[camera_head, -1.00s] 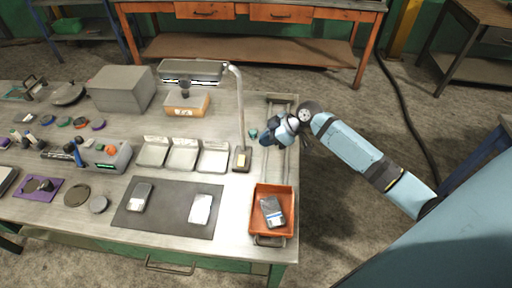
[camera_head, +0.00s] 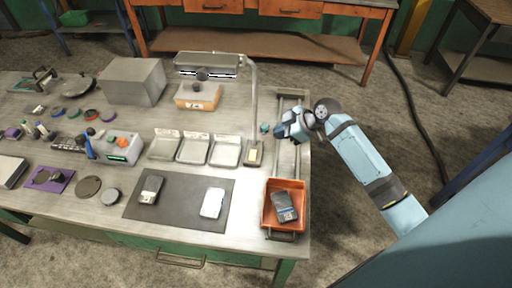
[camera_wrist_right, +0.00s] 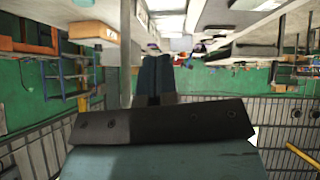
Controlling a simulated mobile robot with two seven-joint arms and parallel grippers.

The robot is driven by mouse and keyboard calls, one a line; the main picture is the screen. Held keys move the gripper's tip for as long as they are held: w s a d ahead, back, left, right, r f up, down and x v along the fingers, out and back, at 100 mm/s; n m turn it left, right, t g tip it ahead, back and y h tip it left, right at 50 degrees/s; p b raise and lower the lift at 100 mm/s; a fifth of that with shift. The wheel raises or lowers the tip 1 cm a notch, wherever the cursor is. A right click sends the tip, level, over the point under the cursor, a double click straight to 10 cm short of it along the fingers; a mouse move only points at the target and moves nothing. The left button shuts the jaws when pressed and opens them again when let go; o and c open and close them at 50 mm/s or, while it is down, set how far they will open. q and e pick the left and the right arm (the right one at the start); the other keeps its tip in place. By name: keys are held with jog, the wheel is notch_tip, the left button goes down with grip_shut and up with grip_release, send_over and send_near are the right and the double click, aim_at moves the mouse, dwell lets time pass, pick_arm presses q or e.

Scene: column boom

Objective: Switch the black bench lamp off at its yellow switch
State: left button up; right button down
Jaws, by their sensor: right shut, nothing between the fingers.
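The bench lamp has a dark grey head (camera_head: 207,63) with a bright strip along its lower edge. A pale post (camera_head: 254,100) carries it, rising from a small dark base (camera_head: 254,146). The yellow switch (camera_head: 253,155) is a pale yellow patch on that base. My right gripper (camera_head: 281,130) is to the right of the post and beyond the base, apart from the switch. Its fingers (camera_wrist_right: 155,70) are together and empty in the wrist view. The switch cannot be made out in the wrist view. My left gripper is out of view.
An orange-red bin (camera_head: 270,216) holding a dark device stands in front of the lamp base. Shallow trays (camera_head: 226,153) lie just left of it. A small teal object (camera_head: 264,128) is close to my gripper. A grey box (camera_head: 136,82) stands farther left.

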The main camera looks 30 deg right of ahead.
jog(key=p, duration=0.2)
send_over(252, 152)
jog(key=s+d, duration=0.1)
jog(key=s, duration=0.1)
notch_tip(252, 152, down, 7)
jog(key=shift+d, duration=0.1)
jog(key=f, duration=0.2)
jog(key=shift+w+d+f, duration=0.15)
jog(key=shift+d+f, duration=0.05)
jog(key=shift+f, duration=0.1)
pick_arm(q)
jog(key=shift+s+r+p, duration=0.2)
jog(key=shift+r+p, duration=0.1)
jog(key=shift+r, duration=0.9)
pick_arm(e)
jog(key=shift+d+f, duration=0.1)
jog(key=shift+f, duration=0.65)
